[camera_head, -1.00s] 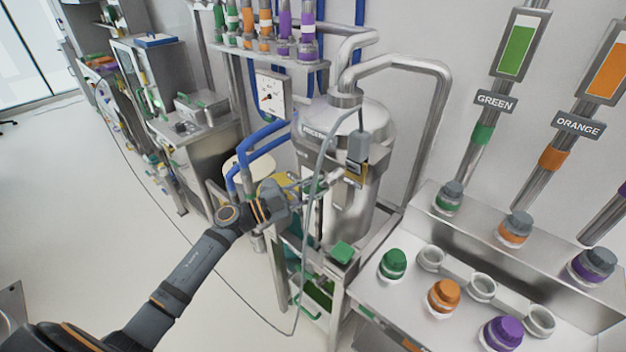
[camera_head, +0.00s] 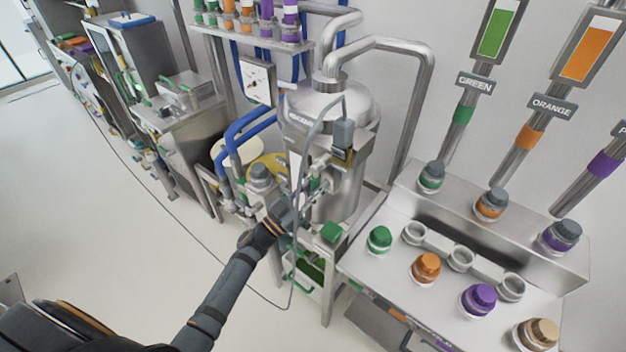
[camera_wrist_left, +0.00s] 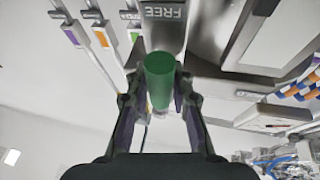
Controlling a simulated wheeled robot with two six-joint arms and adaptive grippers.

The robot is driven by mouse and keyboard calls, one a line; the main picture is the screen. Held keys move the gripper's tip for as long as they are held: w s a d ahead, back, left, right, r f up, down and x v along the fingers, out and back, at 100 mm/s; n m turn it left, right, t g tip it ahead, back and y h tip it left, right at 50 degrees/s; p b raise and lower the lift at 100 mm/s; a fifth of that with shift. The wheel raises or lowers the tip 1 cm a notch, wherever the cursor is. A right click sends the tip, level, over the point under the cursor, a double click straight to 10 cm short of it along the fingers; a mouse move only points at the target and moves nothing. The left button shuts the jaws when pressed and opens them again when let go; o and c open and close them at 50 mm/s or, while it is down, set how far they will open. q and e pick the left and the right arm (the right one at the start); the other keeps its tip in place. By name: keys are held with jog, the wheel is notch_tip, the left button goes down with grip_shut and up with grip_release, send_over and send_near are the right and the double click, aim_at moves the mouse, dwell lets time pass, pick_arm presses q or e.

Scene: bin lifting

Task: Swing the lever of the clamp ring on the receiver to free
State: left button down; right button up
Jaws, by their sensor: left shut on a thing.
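The receiver (camera_head: 345,187) is a steel vessel with a domed top, standing in a frame at the centre of the head view. My left gripper (camera_head: 295,200) is at its front left side, partly hidden among fittings and a grey cable. In the left wrist view my left gripper (camera_wrist_left: 158,92) is shut on the green lever grip (camera_wrist_left: 158,75), which sits upright between the two fingers. A grey plate marked FREE (camera_wrist_left: 165,14) shows just beyond the grip. I cannot make out the clamp ring itself. My right gripper is in neither view.
A bench (camera_head: 365,257) with green, orange and purple capped bottles stands at the right. A gauge (camera_head: 257,82) and blue hoses (camera_head: 245,130) are left of the receiver. A grey cable (camera_head: 296,215) hangs close to my left gripper.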

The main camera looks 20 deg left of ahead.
pick_arm(q)
jog(key=shift+s+d+f+n, duration=0.1)
jog(key=shift+d+f+n, duration=0.1)
jog(key=shift+n, duration=0.3)
jog(key=c, duration=1.1)
grip_release()
jog(key=shift+r, duration=0.2)
jog(key=shift+c, duration=0.2)
jog(key=shift+f, duration=0.1)
jog(key=v, duration=1.2)
jog(key=shift+d, duration=0.1)
